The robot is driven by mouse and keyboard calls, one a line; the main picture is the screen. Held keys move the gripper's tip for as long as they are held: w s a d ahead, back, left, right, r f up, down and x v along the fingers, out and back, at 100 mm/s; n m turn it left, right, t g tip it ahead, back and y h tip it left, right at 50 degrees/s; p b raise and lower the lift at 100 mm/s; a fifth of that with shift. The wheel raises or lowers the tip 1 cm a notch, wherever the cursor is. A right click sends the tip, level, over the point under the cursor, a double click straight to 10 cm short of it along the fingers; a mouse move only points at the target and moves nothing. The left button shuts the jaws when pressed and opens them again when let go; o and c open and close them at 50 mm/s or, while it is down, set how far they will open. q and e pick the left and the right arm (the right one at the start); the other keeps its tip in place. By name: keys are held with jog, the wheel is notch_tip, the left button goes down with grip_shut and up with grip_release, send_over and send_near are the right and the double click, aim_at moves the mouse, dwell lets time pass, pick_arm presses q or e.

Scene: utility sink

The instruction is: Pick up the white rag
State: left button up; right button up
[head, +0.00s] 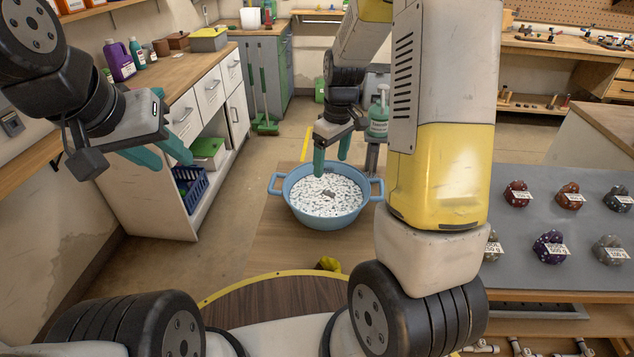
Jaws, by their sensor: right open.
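I cannot make out a clear white rag. A blue two-handled basin (285,207) stands on the wooden surface in the middle of the head view. It is filled with white, speckled, foam-like contents (318,205), with a small grey patch (329,193) near the middle; I cannot tell what that patch is. My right gripper (331,167) is open, fingers down, over the far part of the basin, with nothing seen between its fingers. My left gripper (172,163) is open and empty at the left, in front of the white cabinet and well away from the basin.
A small yellow object (328,263) lies near the front edge. A grey table (520,230) at the right holds several tagged, rock-like objects. Bare wood (275,245) shows around the basin.

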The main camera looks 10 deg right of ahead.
jog(key=n+g, duration=0.1)
jog(key=n, duration=0.1)
send_over(329, 195)
jog(key=shift+h, duration=0.3)
jog(key=f, duration=0.7)
jog(key=shift+d+f, duration=0.25)
jog(key=shift+f, duration=0.1)
jog(key=f, duration=0.7)
jog(key=shift+a+f, duration=0.25)
jog(key=shift+f, duration=0.1)
jog(key=shift+c, duration=0.2)
jog(key=c, duration=1.5)
notch_tip(329, 195, up, 10)
jog(key=shift+c, duration=0.2)
jog(key=shift+r, duration=1.7)
jog(key=shift+r, duration=0.1)
